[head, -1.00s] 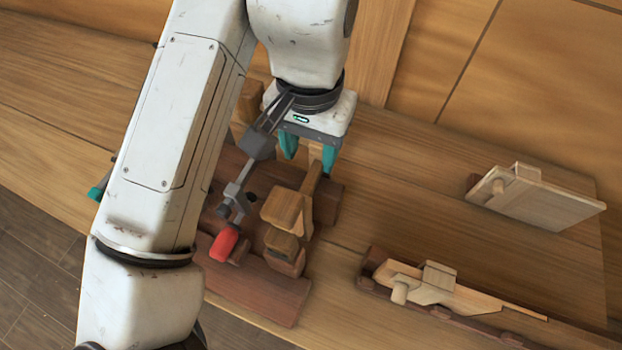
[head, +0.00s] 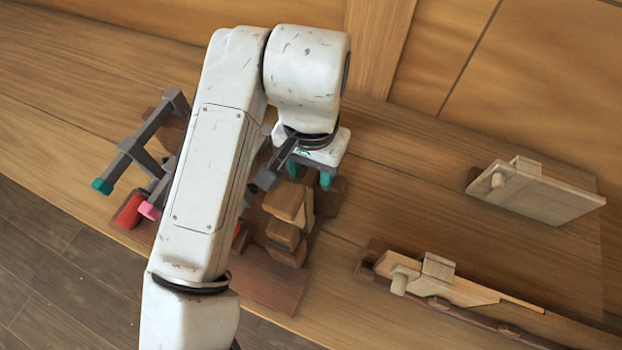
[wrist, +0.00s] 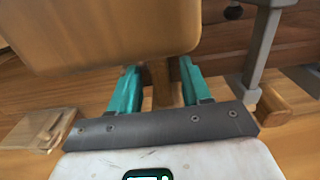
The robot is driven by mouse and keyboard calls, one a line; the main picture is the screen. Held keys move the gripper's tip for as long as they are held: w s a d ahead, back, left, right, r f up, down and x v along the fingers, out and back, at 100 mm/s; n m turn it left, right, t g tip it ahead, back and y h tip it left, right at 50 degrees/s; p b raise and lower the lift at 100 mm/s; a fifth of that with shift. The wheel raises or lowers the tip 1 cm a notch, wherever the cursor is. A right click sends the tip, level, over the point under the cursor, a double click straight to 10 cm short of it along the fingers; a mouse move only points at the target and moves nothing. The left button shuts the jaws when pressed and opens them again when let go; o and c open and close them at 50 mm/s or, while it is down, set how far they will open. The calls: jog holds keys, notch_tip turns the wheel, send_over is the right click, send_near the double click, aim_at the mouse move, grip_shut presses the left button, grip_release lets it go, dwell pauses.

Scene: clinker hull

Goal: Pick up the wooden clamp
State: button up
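The wooden clamp (head: 285,203) looks like a set of pale brown wooden blocks, standing at the dark reddish-brown wooden rack on the bench. My gripper (head: 309,179) has teal fingers and is just above and behind its upper end in the head view. In the wrist view, my gripper (wrist: 160,88) has its fingers apart, with a narrow wooden piece (wrist: 163,85) showing between them. I cannot tell whether the fingers touch it. A large wooden block (wrist: 110,35) fills the upper left of that view, close to the camera. My arm hides part of the rack.
Grey metal clamps with a teal tip (head: 102,186) and a pink tip (head: 149,210) stand left of my arm. At right, a long wooden piece (head: 465,291) lies in a dark holder and a flat wooden board (head: 535,194) sits behind it. Bench between is clear.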

grip_shut()
jog(key=shift+r, duration=0.15)
dwell(0.6)
